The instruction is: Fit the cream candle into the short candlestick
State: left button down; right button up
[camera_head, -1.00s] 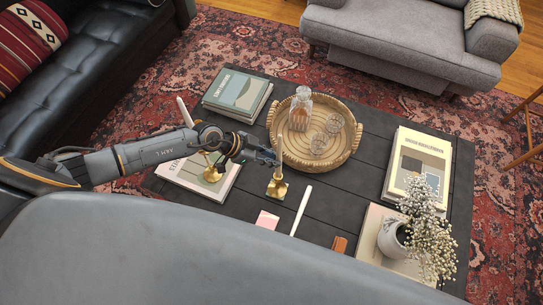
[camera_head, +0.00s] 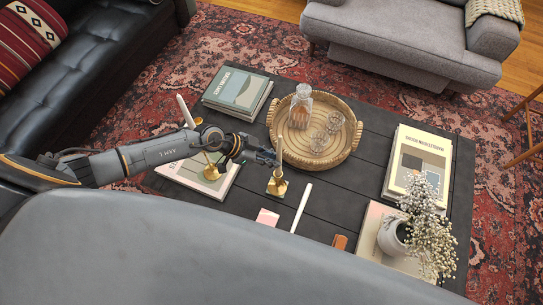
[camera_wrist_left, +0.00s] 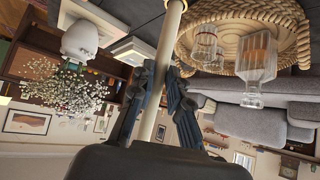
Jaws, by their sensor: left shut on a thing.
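My left gripper (camera_head: 274,158) is shut on a slim cream candle (camera_head: 280,147), held upright. The wrist view also shows the candle (camera_wrist_left: 170,35) running between the two dark fingers (camera_wrist_left: 158,90). A short brass candlestick (camera_head: 277,184) stands directly below it on the table. The candle's lower end appears to meet the candlestick's top, but I cannot tell whether it is seated. A second brass candlestick (camera_head: 211,171) stands to the left, partly hidden by my left arm; another pale candle (camera_head: 185,111) rises behind the arm. My right gripper is not in view.
The dark table (camera_head: 330,195) also carries a woven tray (camera_head: 345,158) with a decanter (camera_head: 301,108) and glasses, books (camera_head: 237,92), a white stick-like item (camera_head: 301,208), a pink card (camera_head: 267,217), a brown block (camera_head: 338,243) and a flower pot (camera_head: 391,238).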

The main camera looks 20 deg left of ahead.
pick_arm(q)
jog(key=shift+f, duration=0.6)
jog(key=c, duration=1.2)
grip_release()
jog(key=shift+r, duration=0.1)
jog(key=p+v, duration=0.5)
jog(key=v, duration=0.1)
jog(key=shift+p, duration=0.35)
jog(key=shift+w, duration=0.1)
